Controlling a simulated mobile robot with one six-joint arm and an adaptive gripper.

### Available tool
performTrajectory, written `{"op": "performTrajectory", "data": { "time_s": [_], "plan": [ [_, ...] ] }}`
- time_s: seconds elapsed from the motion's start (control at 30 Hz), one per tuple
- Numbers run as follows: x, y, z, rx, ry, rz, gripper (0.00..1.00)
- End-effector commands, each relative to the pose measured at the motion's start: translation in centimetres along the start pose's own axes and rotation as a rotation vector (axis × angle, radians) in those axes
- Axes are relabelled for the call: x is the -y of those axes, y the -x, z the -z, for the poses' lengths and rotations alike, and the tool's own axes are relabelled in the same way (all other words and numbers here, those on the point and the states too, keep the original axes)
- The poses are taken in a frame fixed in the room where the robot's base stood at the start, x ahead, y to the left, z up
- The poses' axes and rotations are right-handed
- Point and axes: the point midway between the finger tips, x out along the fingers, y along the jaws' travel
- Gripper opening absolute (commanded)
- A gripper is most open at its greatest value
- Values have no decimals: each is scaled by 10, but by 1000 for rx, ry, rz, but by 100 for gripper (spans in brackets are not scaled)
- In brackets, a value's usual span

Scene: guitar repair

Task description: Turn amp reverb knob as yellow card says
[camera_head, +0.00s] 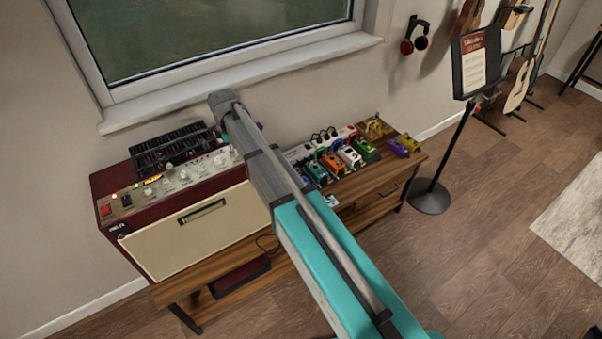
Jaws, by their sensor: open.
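The amp (190,222) is a dark red cabinet with a cream front, at the left end of a wooden bench. Its upper panel carries a row of pale knobs (184,175), a red switch (106,210) and a small amber light (152,179). The labels are too small to read, so I cannot tell which knob is reverb or where it points. I cannot make out a yellow card. My teal and grey arm crosses the middle of the view and hides part of the bench right of the amp. My gripper cannot be made out.
A black ridged object (168,148) sits at the amp's back. Several coloured pedals (350,157) stand on the bench (385,180) to the right. A music stand (433,150) holds a sheet (473,66) with a red heading. Wooden floor (480,240) is clear at the right.

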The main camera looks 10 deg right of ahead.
Motion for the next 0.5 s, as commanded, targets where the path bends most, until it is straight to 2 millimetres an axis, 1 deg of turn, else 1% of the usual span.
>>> {"op": "performTrajectory", "data": {
  "time_s": [0.37, 0.5],
  "plan": [
    [0, 0, 0, 0, 246, 0, 63],
    [0, 15, 0, 0, 260, 0, 63]
  ]
}}
